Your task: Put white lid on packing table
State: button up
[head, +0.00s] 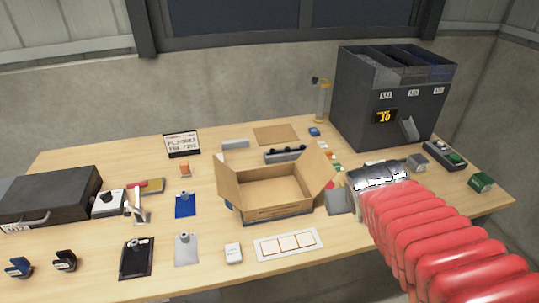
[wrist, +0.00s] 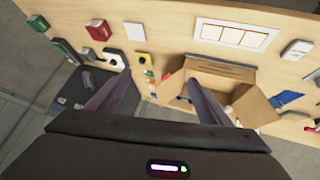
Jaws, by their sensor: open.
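The packing table (head: 90,165) is a long pale wooden table; its surface also shows in the wrist view (wrist: 172,32). No object is clearly a white lid. Pale candidates on the table are a flat white panel with three framed squares (head: 288,244) and a small white box (head: 233,253) beside it. In the wrist view the panel (wrist: 233,36) is at the top and the white box (wrist: 297,49) at the top right. My gripper (wrist: 161,79) is open with nothing between its fingers. It is above the table, apart from both.
An open cardboard box (head: 277,207) stands mid-table. A tall dark bin unit (head: 365,115) is at the back right. A dark case (head: 50,196) is at the left. Small boxes, cards and devices are scattered around; the panel's front side has free room.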

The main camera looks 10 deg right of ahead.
jog(key=s+a+g+y, duration=0.1)
jog(key=s+a+y, duration=0.1)
jog(key=s+a, duration=0.2)
jog(key=s+a+r+n+y, duration=0.1)
jog(key=s+a, duration=0.3)
jog(key=a, duration=0.5)
jog(key=shift+s+a+r+g+y, duration=0.2)
jog(key=shift+a+r+g+y, duration=0.05)
jog(key=shift+g+y, duration=0.15)
dwell(0.8)
